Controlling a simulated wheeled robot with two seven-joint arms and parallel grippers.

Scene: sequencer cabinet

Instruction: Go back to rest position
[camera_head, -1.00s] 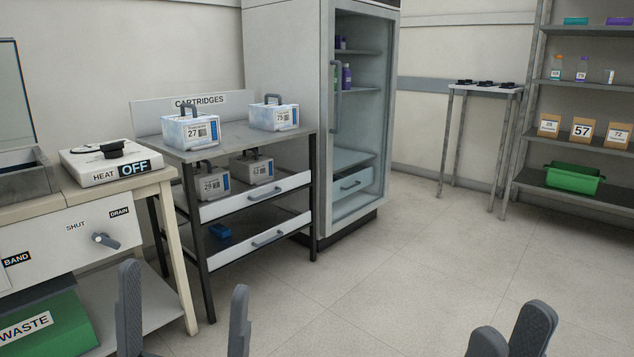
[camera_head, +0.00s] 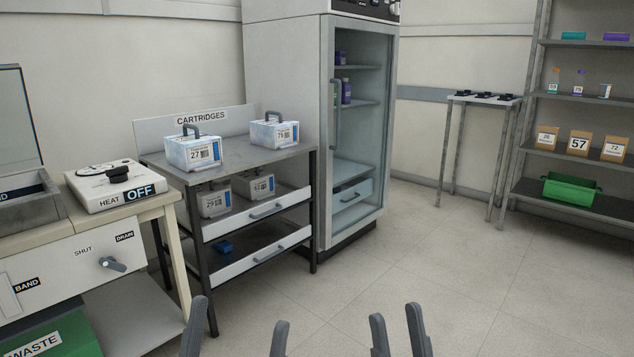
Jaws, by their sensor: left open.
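My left gripper (camera_head: 240,312) shows at the bottom edge, left of the middle. Its two fingers are well apart with nothing between them. My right gripper (camera_head: 395,313) shows at the bottom edge, right of the middle. Its fingers stand apart, closer together than the left ones, with nothing seen between them. Both grippers point upward in the picture over the floor, apart from each other and touching nothing visible. The rest of both arms is out of view.
A cartridge rack (camera_head: 250,153) holds boxes 27 (camera_head: 185,155) and 75 (camera_head: 272,135) on top. A bench with a heater (camera_head: 105,190) marked OFF and a green waste bin (camera_head: 60,335) stand left. A glass-door cabinet (camera_head: 280,75) stands behind. Open floor (camera_head: 450,260) lies right.

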